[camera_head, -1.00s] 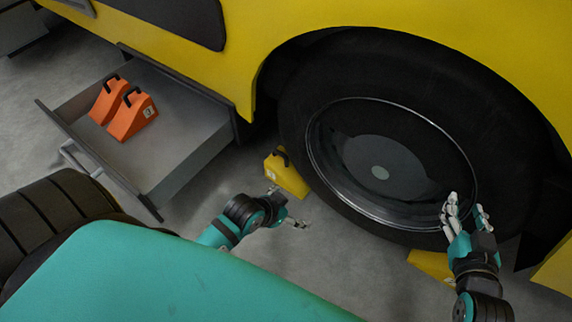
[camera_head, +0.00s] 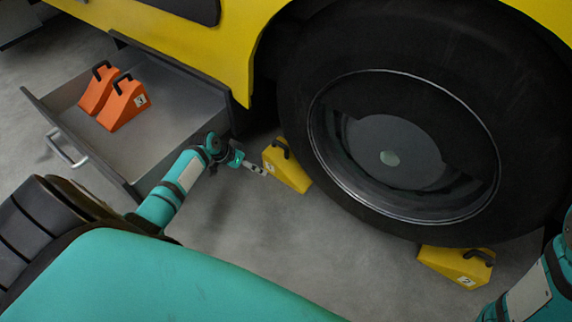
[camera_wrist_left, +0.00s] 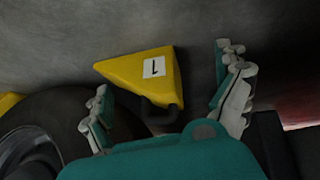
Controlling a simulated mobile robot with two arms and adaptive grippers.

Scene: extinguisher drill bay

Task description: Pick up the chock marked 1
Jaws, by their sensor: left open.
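The chock marked 1 (camera_head: 290,175) is a yellow wedge with a dark handle. It stands on the floor against the left side of the big tire. In the left wrist view the same chock (camera_wrist_left: 135,68) shows its white label with a 1, between my spread fingers and beyond their tips. My left gripper (camera_head: 256,168) is open and empty, close to the chock's left end; I cannot tell whether it touches. My right gripper is out of view; only part of that arm shows at the lower right.
Another yellow chock (camera_head: 440,262), marked 2, sits at the tire's right side. An open grey drawer (camera_head: 185,150) at the left holds two orange chocks (camera_head: 127,105). The yellow vehicle body (camera_head: 215,60) overhangs the tire (camera_head: 300,90). The floor in front is clear.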

